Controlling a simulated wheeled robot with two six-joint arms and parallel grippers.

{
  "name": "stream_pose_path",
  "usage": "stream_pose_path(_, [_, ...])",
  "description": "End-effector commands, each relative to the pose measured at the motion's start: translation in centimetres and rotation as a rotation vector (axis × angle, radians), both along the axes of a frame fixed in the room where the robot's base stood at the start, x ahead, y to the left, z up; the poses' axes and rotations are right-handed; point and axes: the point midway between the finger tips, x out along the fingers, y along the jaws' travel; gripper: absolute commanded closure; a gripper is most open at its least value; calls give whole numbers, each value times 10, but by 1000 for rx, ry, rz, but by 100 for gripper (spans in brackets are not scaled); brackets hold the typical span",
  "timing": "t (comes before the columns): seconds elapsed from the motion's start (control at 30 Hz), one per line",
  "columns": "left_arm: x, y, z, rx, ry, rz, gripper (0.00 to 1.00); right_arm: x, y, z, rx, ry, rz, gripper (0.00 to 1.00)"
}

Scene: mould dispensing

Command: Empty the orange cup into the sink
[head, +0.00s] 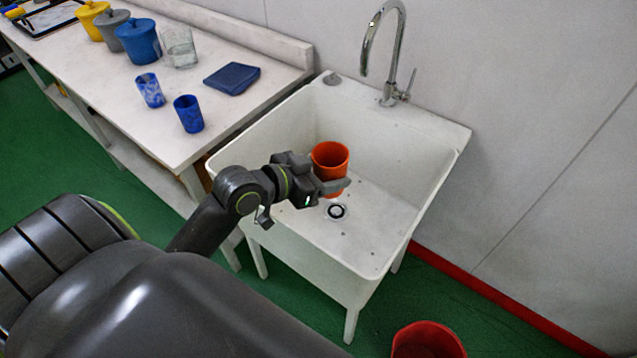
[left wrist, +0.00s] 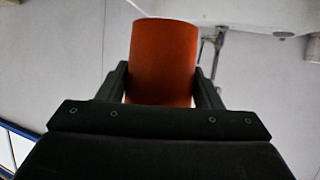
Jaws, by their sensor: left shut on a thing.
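The orange cup (head: 330,158) is held over the white sink (head: 396,242), near its left side and above the drain (head: 336,211). It looks close to upright, with its open mouth up; what is inside cannot be made out. My left gripper (head: 334,186) reaches in from the left and is shut around the cup. In the left wrist view the orange cup (left wrist: 163,62) sits between the two dark fingers of the left gripper (left wrist: 163,88). My right gripper is not in view.
A chrome tap (head: 388,60) rises at the sink's back. A red bin (head: 428,340) stands in front.

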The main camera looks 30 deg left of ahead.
Motion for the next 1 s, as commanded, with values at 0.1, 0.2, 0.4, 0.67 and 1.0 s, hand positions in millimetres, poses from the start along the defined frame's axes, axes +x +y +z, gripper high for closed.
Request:
stream_pose_path(0.1, [15, 29, -31, 8, 6, 58, 62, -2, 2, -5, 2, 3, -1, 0])
stream_pose_path(0.2, [25, 54, -53, 11, 3, 108, 62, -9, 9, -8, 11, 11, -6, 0])
stream_pose_path(0.4, [37, 110, -94, 18, 0, 209, 63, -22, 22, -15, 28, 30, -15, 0])
stream_pose_path(0.67, [40, 179, -132, 24, -4, 322, 62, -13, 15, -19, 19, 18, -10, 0])
stream_pose_path(1.0, [38, 209, -145, 22, -5, 370, 62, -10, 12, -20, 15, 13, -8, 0])
